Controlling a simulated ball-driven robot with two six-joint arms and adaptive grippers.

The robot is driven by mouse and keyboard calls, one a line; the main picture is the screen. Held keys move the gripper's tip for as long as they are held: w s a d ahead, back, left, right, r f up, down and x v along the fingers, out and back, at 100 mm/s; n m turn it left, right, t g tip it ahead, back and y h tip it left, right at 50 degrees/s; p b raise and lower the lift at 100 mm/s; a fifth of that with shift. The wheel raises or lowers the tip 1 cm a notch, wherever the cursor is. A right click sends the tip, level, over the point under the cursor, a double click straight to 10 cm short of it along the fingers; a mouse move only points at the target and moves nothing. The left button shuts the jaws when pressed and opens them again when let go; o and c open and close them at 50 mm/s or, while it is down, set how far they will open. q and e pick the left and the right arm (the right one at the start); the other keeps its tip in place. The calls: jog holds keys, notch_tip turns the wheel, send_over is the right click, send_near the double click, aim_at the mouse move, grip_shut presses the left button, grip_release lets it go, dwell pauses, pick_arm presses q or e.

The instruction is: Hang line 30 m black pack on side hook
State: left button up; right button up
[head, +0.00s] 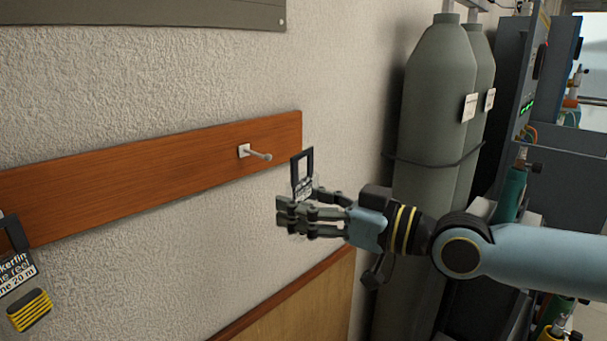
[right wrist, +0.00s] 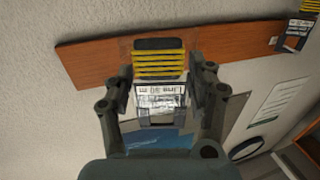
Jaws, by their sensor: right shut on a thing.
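The side hook (head: 259,154) is a pale peg on a small white plate, sticking out of the wooden board on the wall. My right gripper (head: 284,215) is shut on a line pack (head: 302,190), just right of and below the hook in the head view. The pack's dark hang loop stands up above the fingers, apart from the peg in the picture. In the right wrist view the pack (right wrist: 160,95) sits between both fingers, with an upside-down white label and black and yellow bands. Its lower part is hidden by the fingers in the head view.
Another pack (head: 15,270), labelled 20 m with yellow line, hangs at the far left of the wooden board (head: 120,180). Grey gas cylinders (head: 435,110) stand right of the board, behind my right arm. The wall before the hook is clear.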

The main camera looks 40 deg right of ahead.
jog(key=shift+w+f+b, duration=0.1)
jog(key=shift+w+b, duration=0.25)
jog(key=shift+w, duration=0.05)
jog(key=w+f+b, duration=0.1)
jog(key=w+b, duration=0.5)
jog(key=w, duration=0.3)
jog(key=shift+a+f+b, duration=0.15)
jog(key=shift+a+b, duration=0.2)
jog(key=shift+b, duration=0.05)
jog(key=shift+w, duration=0.1)
dwell(0.6)
jog(key=o, duration=1.3)
notch_tip(320, 180, up, 10)
jog(key=shift+r, duration=0.1)
